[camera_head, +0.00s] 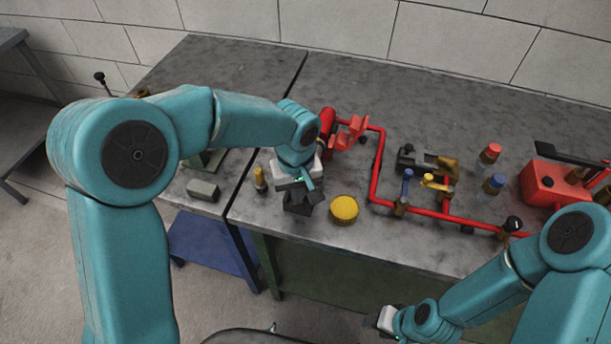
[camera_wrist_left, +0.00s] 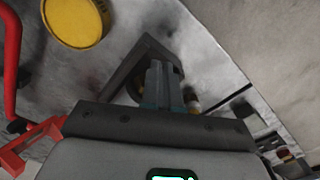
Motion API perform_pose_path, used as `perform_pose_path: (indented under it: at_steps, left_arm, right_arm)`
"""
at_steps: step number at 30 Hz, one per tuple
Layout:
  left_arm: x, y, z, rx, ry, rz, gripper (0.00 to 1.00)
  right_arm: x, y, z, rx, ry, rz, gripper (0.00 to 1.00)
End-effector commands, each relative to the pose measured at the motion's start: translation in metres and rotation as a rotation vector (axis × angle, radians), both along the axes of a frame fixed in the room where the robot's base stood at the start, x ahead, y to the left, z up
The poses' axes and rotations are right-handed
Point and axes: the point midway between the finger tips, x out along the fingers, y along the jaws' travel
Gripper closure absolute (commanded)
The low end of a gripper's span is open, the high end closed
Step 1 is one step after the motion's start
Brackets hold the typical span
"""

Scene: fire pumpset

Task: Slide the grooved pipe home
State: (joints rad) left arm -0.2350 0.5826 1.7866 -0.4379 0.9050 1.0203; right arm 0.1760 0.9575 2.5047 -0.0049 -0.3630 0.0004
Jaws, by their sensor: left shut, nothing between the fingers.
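A red pipe (camera_head: 374,178) runs from a red flanged part (camera_head: 347,134) at the back, forward and then right along the bench. I cannot tell which length is the grooved one. My left gripper (camera_head: 298,203) points down over the bench's front, left of the pipe, apart from it. In the left wrist view its narrow fingers (camera_wrist_left: 160,85) are together with nothing between them. A dark angled part (camera_wrist_left: 143,52) shows around the fingertips; whether they touch it is unclear. My right gripper (camera_head: 386,321) is low at the front, off the bench, its fingers mostly hidden.
A yellow round tub (camera_head: 344,208) stands just right of my left gripper. A small brass-coloured item (camera_head: 260,180) and a grey block (camera_head: 203,190) lie to its left. Blue and yellow valve handles, two capped bottles and a red box (camera_head: 553,184) occupy the right. The back middle is clear.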

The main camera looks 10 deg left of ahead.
Motion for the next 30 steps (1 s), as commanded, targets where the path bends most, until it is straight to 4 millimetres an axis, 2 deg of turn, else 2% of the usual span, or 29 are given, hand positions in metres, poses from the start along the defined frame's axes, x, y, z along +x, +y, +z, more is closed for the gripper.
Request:
perform_pose_path:
  at_steps: [18,30]
  left_arm:
    - [-0.002,0.012,0.0,0.0,0.0,0.0,1.0]
    - [0.0,0.012,0.0,0.0,0.001,0.0,1.0]
  right_arm:
    - [0.0,0.0,-0.004,0.0,0.0,0.0,0.57]
    - [0.0,0.0,-0.004,0.0,0.0,0.0,0.57]
